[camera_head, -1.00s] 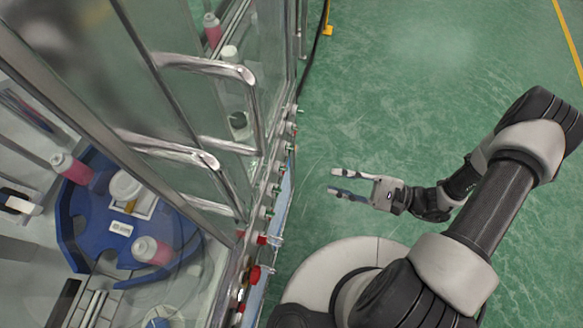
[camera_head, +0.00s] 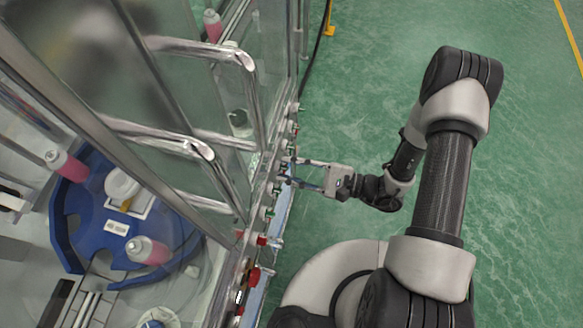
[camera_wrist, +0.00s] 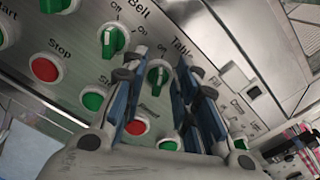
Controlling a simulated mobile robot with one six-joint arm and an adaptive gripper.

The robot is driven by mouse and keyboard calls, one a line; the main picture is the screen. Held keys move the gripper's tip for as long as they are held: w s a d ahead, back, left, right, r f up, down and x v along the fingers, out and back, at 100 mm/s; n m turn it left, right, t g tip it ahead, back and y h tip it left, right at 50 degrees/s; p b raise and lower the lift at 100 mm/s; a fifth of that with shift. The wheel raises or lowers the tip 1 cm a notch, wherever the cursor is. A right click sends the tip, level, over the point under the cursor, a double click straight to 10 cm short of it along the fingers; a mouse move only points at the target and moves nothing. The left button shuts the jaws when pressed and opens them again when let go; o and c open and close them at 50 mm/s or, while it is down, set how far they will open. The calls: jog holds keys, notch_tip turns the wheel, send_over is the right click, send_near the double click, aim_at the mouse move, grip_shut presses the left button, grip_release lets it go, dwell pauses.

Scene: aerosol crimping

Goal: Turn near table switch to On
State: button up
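The table switch (camera_wrist: 158,76) is a green rotary knob under a partly hidden "Table" label in the wrist view. My gripper (camera_wrist: 165,92) is open, with one blue-padded finger on each side of this knob. I cannot tell whether the pads touch it. In the head view my gripper (camera_head: 285,172) reaches left, its fingertips at the machine's front control panel (camera_head: 253,222), where the knob is too small to make out.
A similar green Belt switch (camera_wrist: 113,40) with Off and On marks sits to the left. Steel door handles (camera_head: 247,75) jut out above the panel. Open green floor (camera_head: 420,30) lies to the right.

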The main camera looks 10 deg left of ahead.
jog(key=shift+c, duration=0.2)
grip_shut()
jog(key=shift+m, duration=0.4)
jog(key=m, duration=0.1)
jog(key=m+p, duration=0.1)
jog(key=m, duration=0.3)
jog(key=shift+w+r, duration=0.1)
jog(key=shift+w, duration=0.15)
jog(key=m+p, duration=0.1)
jog(key=m, duration=0.5)
jog(key=shift+w, duration=0.2)
jog(key=shift+m, duration=0.3)
jog(key=shift+o, duration=0.2)
grip_release()
